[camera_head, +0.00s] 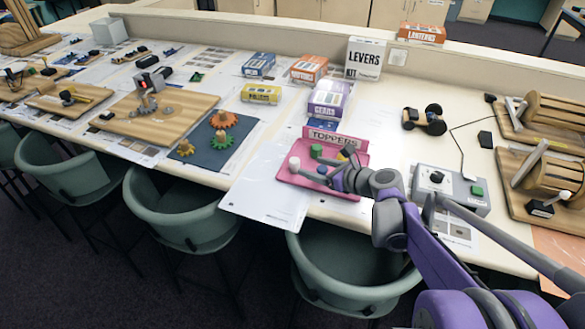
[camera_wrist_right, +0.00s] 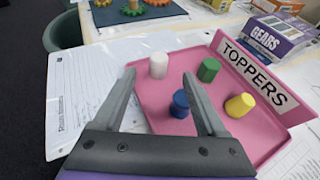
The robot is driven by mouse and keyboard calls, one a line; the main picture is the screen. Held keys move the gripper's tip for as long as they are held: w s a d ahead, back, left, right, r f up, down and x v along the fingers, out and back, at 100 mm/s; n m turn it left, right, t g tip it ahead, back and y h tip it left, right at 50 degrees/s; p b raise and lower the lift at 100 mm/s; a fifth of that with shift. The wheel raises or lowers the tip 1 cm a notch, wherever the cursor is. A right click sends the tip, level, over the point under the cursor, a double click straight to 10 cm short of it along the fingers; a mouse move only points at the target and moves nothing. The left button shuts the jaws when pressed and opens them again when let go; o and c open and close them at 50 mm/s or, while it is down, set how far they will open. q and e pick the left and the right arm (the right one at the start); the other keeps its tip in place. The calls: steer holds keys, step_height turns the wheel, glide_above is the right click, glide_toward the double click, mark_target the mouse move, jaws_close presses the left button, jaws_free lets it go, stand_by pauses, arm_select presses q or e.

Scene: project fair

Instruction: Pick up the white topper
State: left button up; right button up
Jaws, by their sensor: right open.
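The white topper (camera_head: 295,163) stands upright at the left end of the pink toppers tray (camera_head: 322,187). In the right wrist view the white topper (camera_wrist_right: 158,65) appears between the tips of my open right gripper (camera_wrist_right: 159,74), nearer the left finger. A blue topper (camera_wrist_right: 180,104) shows closer to the camera, beside the right finger. A green topper (camera_wrist_right: 208,70) stands to the right, and a yellow topper (camera_wrist_right: 240,105) lies tilted. In the head view my right gripper (camera_head: 328,172) is over the tray, to the right of the white topper. My left gripper is not in view.
The tray's back wall carries a TOPPERS sign (camera_head: 336,137). A grey control box (camera_head: 450,188) stands right of the tray, near my right arm. Boxes, including the purple GEARS box (camera_head: 330,99), stand behind. A white sheet (camera_head: 270,185) lies to the left.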

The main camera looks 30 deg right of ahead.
mark_target(297, 162)
steer(key=x, duration=0.9)
steer(key=shift+a, duration=0.1)
steer(key=shift+s, duration=0.1)
jaws_close()
